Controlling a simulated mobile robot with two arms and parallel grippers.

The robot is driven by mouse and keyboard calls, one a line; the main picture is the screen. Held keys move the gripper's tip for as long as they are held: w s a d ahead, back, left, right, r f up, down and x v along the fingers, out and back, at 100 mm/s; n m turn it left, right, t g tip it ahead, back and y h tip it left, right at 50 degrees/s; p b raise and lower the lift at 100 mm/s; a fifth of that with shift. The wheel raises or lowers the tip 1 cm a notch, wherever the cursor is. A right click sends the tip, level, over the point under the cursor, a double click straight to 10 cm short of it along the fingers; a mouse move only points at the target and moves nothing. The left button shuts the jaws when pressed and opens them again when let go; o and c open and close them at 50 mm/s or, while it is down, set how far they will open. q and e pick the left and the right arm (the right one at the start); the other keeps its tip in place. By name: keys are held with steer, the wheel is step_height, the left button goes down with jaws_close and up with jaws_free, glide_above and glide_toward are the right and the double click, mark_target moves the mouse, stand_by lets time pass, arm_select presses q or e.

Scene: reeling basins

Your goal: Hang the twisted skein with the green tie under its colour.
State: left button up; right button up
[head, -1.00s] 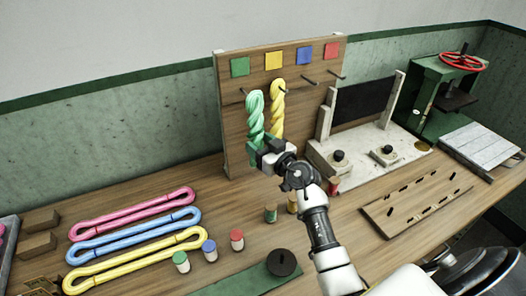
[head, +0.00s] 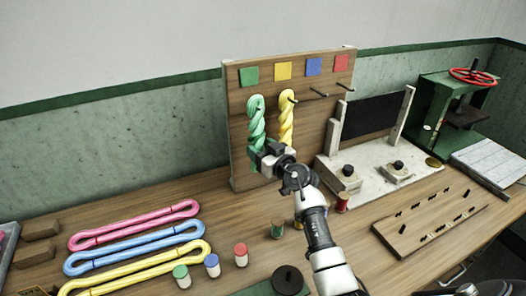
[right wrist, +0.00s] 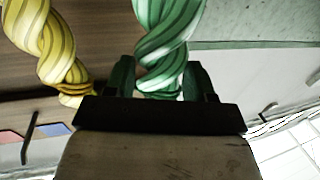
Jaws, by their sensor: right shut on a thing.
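The green twisted skein (head: 255,120) hangs upright in front of the board (head: 240,165), below the green square (head: 249,76). My right gripper (head: 266,154) is shut on its lower end. In the right wrist view the green skein (right wrist: 167,40) rises from between the two fingers (right wrist: 160,80). Its tie cannot be made out. No peg shows at its top, so I cannot tell whether its loop is on one. My left gripper is not in view.
A yellow twisted skein (head: 286,118) hangs close to the right, under the yellow square (head: 283,71). Bare pegs (head: 320,93) stick out under the blue and red squares.

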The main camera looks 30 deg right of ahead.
steer(key=shift+w+f, duration=0.2)
steer(key=shift+w, duration=0.35)
steer(key=shift+w+f, duration=0.15)
steer(key=shift+w, duration=0.4)
steer(key=o, duration=1)
steer(key=s, duration=0.3)
steer(key=s+d, duration=0.1)
steer(key=s, duration=0.3)
steer(key=s+d, duration=0.1)
steer(key=s, duration=0.2)
steer(key=shift+s+d+p, duration=0.1)
steer(key=shift+s+p, duration=0.2)
steer(key=shift+p, duration=0.05)
steer(key=shift+f, duration=0.1)
